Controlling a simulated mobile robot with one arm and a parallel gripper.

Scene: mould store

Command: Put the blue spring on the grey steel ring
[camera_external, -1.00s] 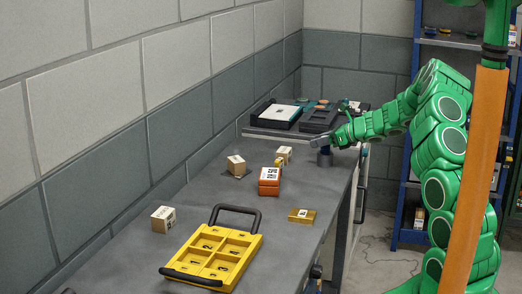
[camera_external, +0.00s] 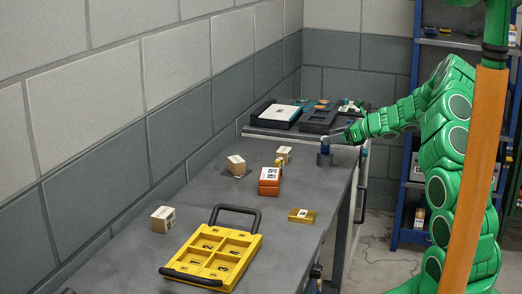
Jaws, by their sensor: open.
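The small blue spring (camera_external: 325,148) stands upright on top of the grey steel ring (camera_external: 325,160), near the right edge of the grey bench top. My gripper (camera_external: 328,140) is open at the top of the spring, coming in from the right. At this size I cannot tell whether the fingers touch the spring.
A yellow tray (camera_external: 232,238) with numbered compartments lies at the front of the bench (camera_external: 297,256). Orange boxes (camera_external: 269,181), wooden blocks (camera_external: 163,219) and a gold block (camera_external: 302,216) stand around it. Dark trays (camera_external: 318,120) lie behind the ring.

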